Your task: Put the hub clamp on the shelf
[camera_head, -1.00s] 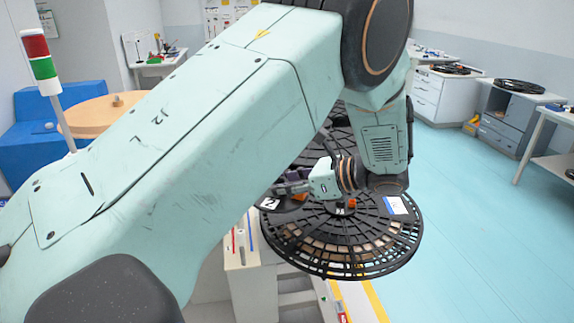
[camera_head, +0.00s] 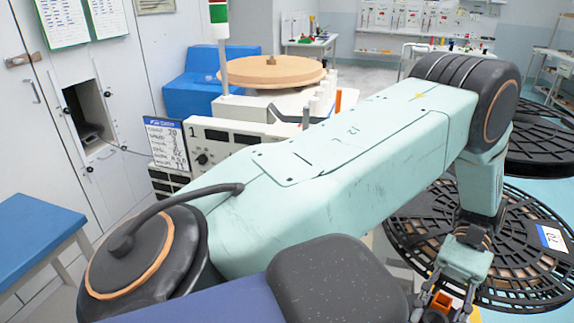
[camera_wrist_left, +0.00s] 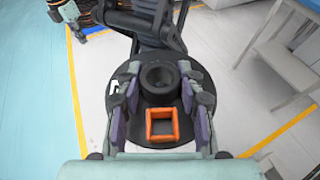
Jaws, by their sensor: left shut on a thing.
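The hub clamp (camera_wrist_left: 176,108) is a round black disc with a raised dark hub and an orange square frame. My left gripper (camera_wrist_left: 161,86) is shut on it, one finger on each side of the hub. In the head view my left gripper (camera_head: 445,296) is at the lower right, with the clamp's orange part (camera_head: 440,303) between its fingers; the rest of the clamp is mostly hidden. A pale green, dark-tipped part (camera_wrist_left: 78,20) at the top left of the wrist view looks like my right gripper; its jaws are unclear. I cannot make out the shelf for certain.
Large black reels (camera_head: 520,225) lie at the right, close to the left gripper. A machine with a round wooden top (camera_head: 272,70) stands behind my arm. A blue-topped table (camera_head: 35,228) is at the left, beside a cabinet wall with an open niche (camera_head: 88,110).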

